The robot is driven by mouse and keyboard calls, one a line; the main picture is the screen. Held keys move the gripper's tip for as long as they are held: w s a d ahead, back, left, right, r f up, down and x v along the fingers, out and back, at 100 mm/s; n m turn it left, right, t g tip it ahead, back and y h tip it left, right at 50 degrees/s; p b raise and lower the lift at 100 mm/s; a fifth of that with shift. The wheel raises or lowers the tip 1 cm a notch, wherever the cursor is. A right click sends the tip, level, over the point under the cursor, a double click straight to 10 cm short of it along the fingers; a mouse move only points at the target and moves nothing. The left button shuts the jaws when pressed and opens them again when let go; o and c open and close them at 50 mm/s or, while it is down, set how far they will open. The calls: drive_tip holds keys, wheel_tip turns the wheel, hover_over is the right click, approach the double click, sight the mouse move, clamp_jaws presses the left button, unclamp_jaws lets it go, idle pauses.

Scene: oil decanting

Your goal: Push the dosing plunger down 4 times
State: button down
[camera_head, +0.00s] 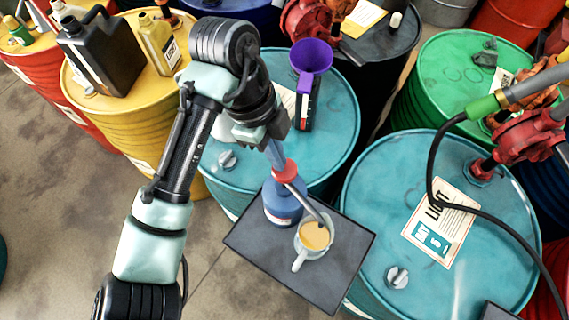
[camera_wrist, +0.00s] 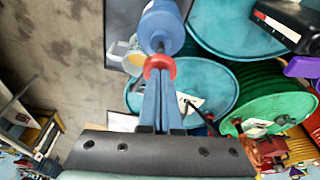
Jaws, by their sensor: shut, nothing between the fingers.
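A blue dosing bottle (camera_head: 282,204) stands upright on a dark tray (camera_head: 262,262). Its red plunger head (camera_head: 285,171) carries a spout that slopes down over a pale mug (camera_head: 301,243) holding tan liquid. My gripper (camera_head: 277,155) is shut and empty, with its blue fingertips right above the plunger head, at or very near its top. In the wrist view, the shut fingers (camera_wrist: 159,84) meet the red head (camera_wrist: 159,65), with the blue bottle (camera_wrist: 161,25) beyond it. I cannot tell for sure whether they touch.
Teal drums stand behind the tray and to its right (camera_head: 460,180). A purple funnel (camera_head: 311,57) rises behind my gripper. A black hose (camera_head: 510,228) and red pump fittings (camera_head: 520,140) are at the right. Black (camera_head: 100,55) and yellow jugs stand on a yellow drum at the left.

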wheel_tip(320, 180, down, 3)
drive_tip(key=shift+r+b, duration=0.1)
drive_tip(key=shift+b, duration=0.9)
drive_tip(key=shift+r, duration=0.15)
drive_tip(key=a, duration=0.1)
drive_tip(key=w+a+r+p, duration=0.1)
drive_tip(key=a, duration=0.1)
drive_tip(key=shift+w, duration=0.15)
drive_tip(key=v, duration=1.3)
drive_tip(key=shift+b, duration=0.35)
